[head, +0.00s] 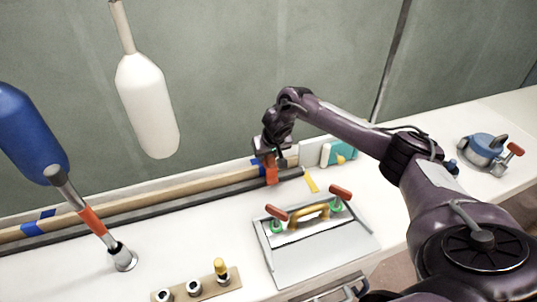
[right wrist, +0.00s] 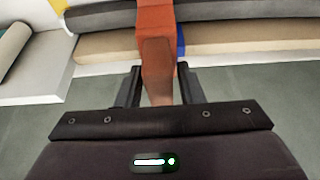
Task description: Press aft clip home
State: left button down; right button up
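My right gripper (head: 270,157) is over the back of the bench, at the long dark rail (head: 150,207) and the pale wooden strip (head: 120,205) behind it. An orange piece (head: 271,174), which looks like the clip, shows just below the gripper. In the right wrist view the orange piece (right wrist: 156,25) runs between the two fingers, and they appear shut on its near end. Its far end lies across the grey rail (right wrist: 100,14) and wooden strip (right wrist: 110,43). Whether it is fully seated is hidden. My left gripper is not in view.
A grey tray (head: 318,262) with red-handled clamps stands in front of the gripper. A holder (head: 196,288) with round fittings is at the front. A banded rod (head: 92,219) stands left, near blue (head: 28,130) and white (head: 147,105) fenders. A blue pot-like device (head: 482,150) stands far right.

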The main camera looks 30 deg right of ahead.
jog(key=shift+c, duration=1.1)
jog(key=shift+o, duration=1.4)
grip_shut()
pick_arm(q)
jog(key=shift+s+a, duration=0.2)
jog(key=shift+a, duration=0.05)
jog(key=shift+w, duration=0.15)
pick_arm(e)
jog(key=shift+s+f, duration=0.1)
jog(key=shift+f, duration=0.05)
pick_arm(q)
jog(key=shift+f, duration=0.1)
pick_arm(e)
jog(key=shift+s+a+f, duration=0.1)
jog(key=shift+s+f, duration=0.05)
jog(key=shift+f, duration=0.6)
jog(key=shift+o, duration=1.3)
grip_release()
jog(key=o, duration=0.5)
jog(key=shift+w+f, duration=0.1)
jog(key=shift+w, duration=0.1)
jog(key=shift+o, duration=0.2)
